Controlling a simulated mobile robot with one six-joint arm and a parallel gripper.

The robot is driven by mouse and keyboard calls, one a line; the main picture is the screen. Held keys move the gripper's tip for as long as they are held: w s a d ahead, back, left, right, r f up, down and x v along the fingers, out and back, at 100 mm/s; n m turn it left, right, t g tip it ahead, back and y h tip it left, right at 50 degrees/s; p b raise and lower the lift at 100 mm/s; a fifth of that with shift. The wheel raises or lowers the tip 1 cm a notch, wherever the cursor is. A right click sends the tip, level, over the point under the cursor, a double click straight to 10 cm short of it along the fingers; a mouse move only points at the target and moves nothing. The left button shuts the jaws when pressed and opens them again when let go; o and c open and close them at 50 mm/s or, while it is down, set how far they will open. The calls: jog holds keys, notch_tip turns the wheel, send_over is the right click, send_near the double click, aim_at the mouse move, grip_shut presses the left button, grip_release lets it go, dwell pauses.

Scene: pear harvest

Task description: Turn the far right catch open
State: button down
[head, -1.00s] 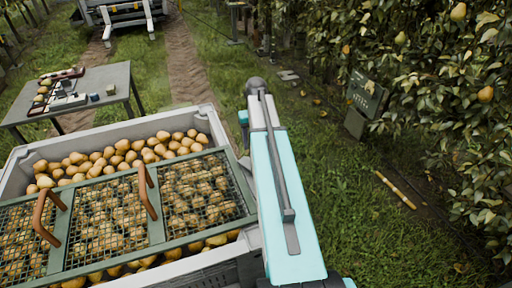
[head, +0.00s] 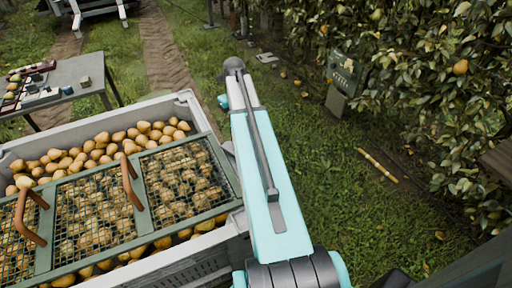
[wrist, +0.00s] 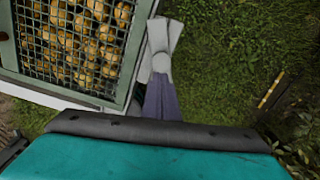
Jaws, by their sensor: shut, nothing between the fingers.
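A pale grey wing-shaped piece with a round knob, which looks like the far right catch (wrist: 163,38), shows in the wrist view at the right edge of the mesh lid. My gripper (wrist: 160,84) shows below it as purple-grey fingers, shut and empty. The fingertips lie at or just under the knob; I cannot tell whether they touch. The green-framed mesh lid (head: 222,168) covers part of the pear bin (head: 185,98) in the head view. My own arm hides the gripper there, and the catch cannot be made out clearly.
A grey table (head: 97,72) with small items stands beyond the bin at left. Leafy pear trees (head: 440,80) and a green sign box (head: 345,75) are at right. A yellow-brown stick (head: 377,166) lies on the grass. Open grass lies right of my arm.

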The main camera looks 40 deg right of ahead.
jog(key=s+d+f+n+y+p, duration=0.2)
jog(key=d+n+p, duration=0.3)
jog(key=n, duration=0.5)
jog(key=s+d+f+n+y+p, duration=0.2)
jog(key=d+f+n+p, duration=0.2)
jog(key=d+n, duration=0.5)
jog(key=shift+s+f+n+g+p, duration=0.2)
jog(key=shift+n+g+p, duration=0.15)
jog(key=shift+n, duration=0.65)
jog(key=shift+a+f, duration=0.1)
